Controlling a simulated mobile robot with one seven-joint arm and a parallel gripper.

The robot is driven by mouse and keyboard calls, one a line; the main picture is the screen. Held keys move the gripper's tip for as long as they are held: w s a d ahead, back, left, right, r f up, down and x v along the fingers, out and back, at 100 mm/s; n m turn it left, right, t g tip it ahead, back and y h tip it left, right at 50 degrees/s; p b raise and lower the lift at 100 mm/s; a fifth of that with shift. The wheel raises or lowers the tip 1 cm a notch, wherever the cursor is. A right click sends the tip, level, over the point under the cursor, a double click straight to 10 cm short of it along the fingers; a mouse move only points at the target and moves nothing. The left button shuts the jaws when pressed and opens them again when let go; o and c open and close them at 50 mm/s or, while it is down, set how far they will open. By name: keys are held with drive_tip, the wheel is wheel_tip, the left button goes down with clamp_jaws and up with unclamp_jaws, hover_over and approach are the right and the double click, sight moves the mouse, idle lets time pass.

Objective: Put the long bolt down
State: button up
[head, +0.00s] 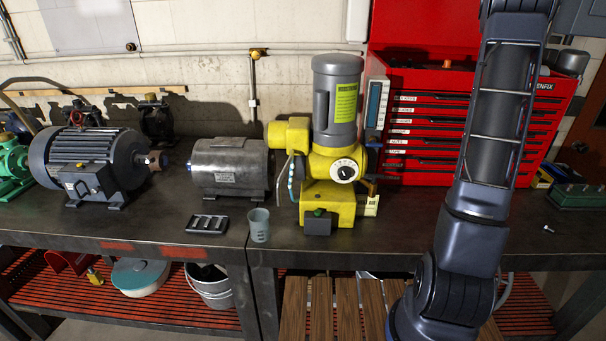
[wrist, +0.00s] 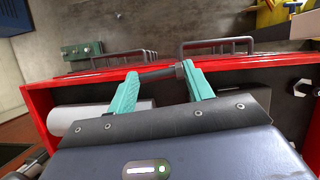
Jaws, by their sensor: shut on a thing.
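In the wrist view my gripper (wrist: 159,76) has two teal fingers shut on a dark, rod-like bolt (wrist: 158,73). The bolt lies crosswise between the fingertips, with a thicker end at the right finger. The fingers are above or at the far rim of a red, dark-floored tray (wrist: 40,108); I cannot tell whether the bolt touches it.
The tray holds a pale cylinder (wrist: 85,117) and a light hex-shaped piece (wrist: 302,88). In the head view a red tool chest (head: 425,150) with raised lid stands behind my arm. Grey motors (head: 95,160) and a yellow-grey unit (head: 326,205) stand on the bench. A small bolt (head: 548,229) lies at right.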

drive_tip(key=w+a+f+n+t+h, duration=0.1)
drive_tip(key=w+a+n, duration=0.25)
drive_tip(key=a, duration=1.25)
drive_tip(key=w+a+f+n+t+h, duration=0.15)
drive_tip(key=a+n, duration=0.25)
drive_tip(key=a, duration=1.1)
drive_tip(key=w+a+f+n+h, duration=0.1)
drive_tip(key=w+a+n, duration=0.25)
drive_tip(key=a, duration=1.25)
drive_tip(key=s+a+f+n+t, duration=0.1)
drive_tip(key=s+a+f+n, duration=0.15)
drive_tip(key=a, duration=0.65)
drive_tip(key=s+a+f+n+t, duration=0.1)
drive_tip(key=a+f+n, duration=0.3)
drive_tip(key=a, duration=0.5)
drive_tip(key=s+a+f+n+t, duration=0.2)
drive_tip(key=a+f+n, duration=0.15)
drive_tip(key=a, duration=0.55)
drive_tip(key=n+t+y, duration=0.3)
drive_tip(key=n+y, duration=0.1)
drive_tip(key=n, duration=1)
hover_over(178, 211)
drive_tip(key=s, duration=0.1)
wheel_tip(178, 211, down, 16)
drive_tip(key=r, duration=0.1)
drive_tip(key=shift+g, duration=0.25)
wheel_tip(178, 211, down, 20)
drive_tip(key=shift+s+r, duration=0.1)
drive_tip(key=shift+s, duration=0.05)
